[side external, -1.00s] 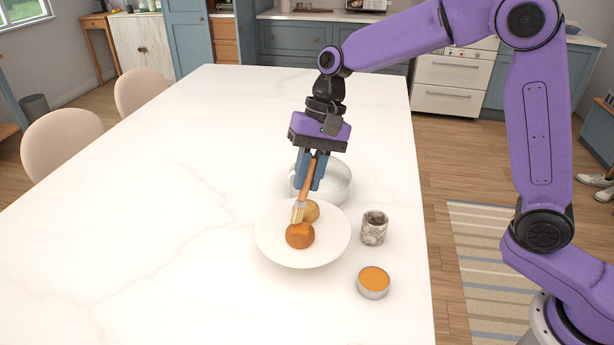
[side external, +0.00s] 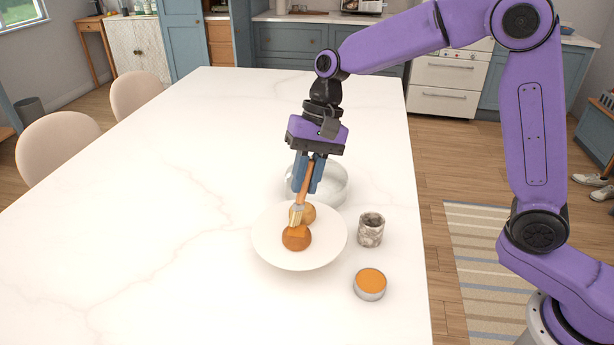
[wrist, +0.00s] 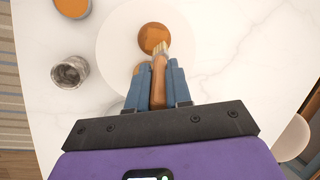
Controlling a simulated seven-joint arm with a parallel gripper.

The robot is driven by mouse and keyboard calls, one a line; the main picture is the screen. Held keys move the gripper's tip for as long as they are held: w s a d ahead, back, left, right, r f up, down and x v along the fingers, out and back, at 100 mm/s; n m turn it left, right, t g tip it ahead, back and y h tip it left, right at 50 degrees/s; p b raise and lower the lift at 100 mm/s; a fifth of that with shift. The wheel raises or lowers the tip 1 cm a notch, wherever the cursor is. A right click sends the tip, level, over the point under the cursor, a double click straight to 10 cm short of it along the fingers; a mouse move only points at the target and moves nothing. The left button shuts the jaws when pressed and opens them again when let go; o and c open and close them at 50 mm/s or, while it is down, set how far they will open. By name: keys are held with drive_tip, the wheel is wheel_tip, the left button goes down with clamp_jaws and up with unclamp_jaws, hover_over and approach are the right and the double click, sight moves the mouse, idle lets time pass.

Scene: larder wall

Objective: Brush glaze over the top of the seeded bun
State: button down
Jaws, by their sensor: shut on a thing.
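My gripper (side external: 307,187) is shut on the wooden handle of a brush (side external: 306,186), which points down over a white plate (side external: 268,247). In the wrist view the brush (wrist: 159,72) sits between the blue fingers. Two buns are on the plate: a shiny orange-brown one (side external: 297,239) in front and a paler tan one (side external: 309,213) behind. I cannot make out seeds on either. The pale bristles are at the top of the orange-brown bun and seem to touch it; in the wrist view they overlap this bun's (wrist: 152,35) edge.
A round tin of orange glaze (side external: 370,283) stands right of the plate, near the table edge. A speckled stone cup (side external: 371,231) is behind it. A clear bowl (side external: 336,190) sits behind the plate, close to my fingers. The marble table (side external: 150,220) is clear to the left.

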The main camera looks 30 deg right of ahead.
drive_tip(key=shift+w+a+f, duration=0.1)
drive_tip(key=shift+w+a, duration=0.05)
idle(1.7)
drive_tip(key=shift+r, duration=0.2)
drive_tip(key=shift+r, duration=2.9)
drive_tip(key=shift+r, duration=1.5)
